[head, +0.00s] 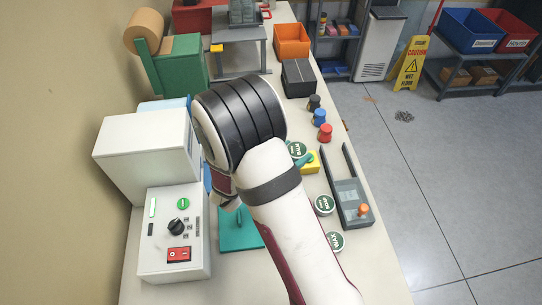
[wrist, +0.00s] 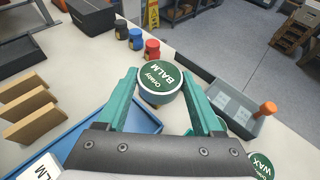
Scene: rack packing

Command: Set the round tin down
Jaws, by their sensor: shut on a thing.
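A round tin (wrist: 160,77) with a green lid reading "BALM" sits between the teal fingers of my gripper (wrist: 160,86) in the wrist view. The fingers are shut on its sides. In the head view my arm hides most of the gripper. The green lid of a balm tin (head: 297,149) shows just past the arm. How far the held tin is above the table is hard to tell.
Black, blue and red jars (head: 320,117) stand beyond. A grey long-armed fixture (head: 352,190) with an orange knob lies right, near green-lidded tins (head: 324,205).

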